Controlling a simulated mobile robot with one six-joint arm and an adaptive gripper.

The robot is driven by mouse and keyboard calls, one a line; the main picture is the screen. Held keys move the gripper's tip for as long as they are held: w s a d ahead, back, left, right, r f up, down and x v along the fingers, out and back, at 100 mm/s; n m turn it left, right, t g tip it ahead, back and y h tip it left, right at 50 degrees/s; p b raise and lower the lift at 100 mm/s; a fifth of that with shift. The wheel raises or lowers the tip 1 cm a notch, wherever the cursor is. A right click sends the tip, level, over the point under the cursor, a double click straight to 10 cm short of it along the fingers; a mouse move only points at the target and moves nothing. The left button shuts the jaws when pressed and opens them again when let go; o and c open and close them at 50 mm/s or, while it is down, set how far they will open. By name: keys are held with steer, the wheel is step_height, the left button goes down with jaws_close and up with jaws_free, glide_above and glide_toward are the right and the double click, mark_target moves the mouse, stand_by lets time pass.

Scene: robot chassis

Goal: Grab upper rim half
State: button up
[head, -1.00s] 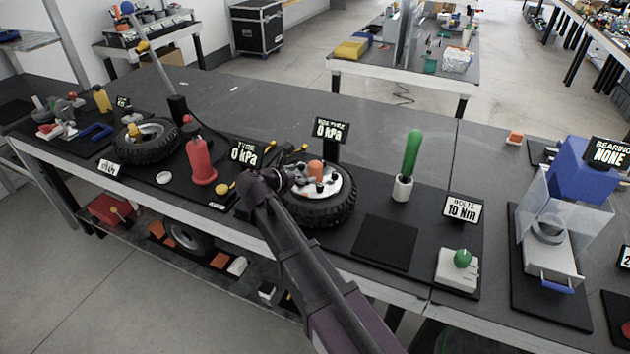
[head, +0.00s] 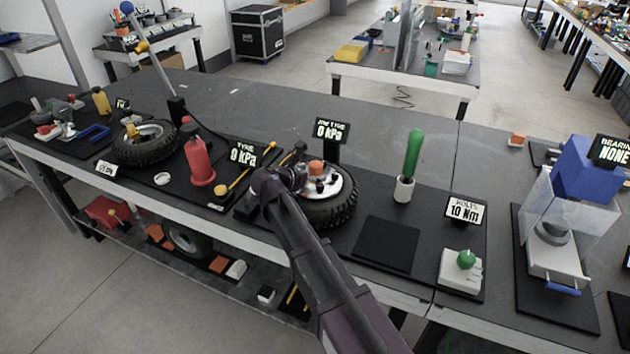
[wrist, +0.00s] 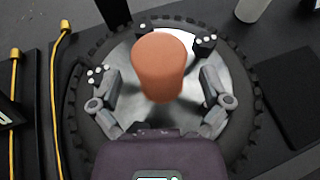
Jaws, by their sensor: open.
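The upper rim half is a silver disc (wrist: 185,103) with an orange-brown knob (wrist: 161,62) standing at its middle. It lies inside a black tyre (wrist: 75,110) on the bench; the head view also shows the disc (head: 344,183) and knob (head: 316,167). My gripper (wrist: 160,76) is over the disc. Its two fingers are spread, one on each side of the knob, with gaps between them and the knob. In the wrist view, the knob hides part of the disc. Whether the fingertips touch the disc is unclear.
A "0 kPa" sign (head: 331,131) stands behind the tyre. A green-handled tool (head: 413,153) stands upright in a holder to the right. A red bottle-shaped object (head: 199,160) stands to the left. A flat black pad (head: 387,246) lies bare at front right.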

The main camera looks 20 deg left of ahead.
steer(key=shift+w+d+f, duration=0.25)
steer(key=shift+w, duration=0.35)
jaws_close()
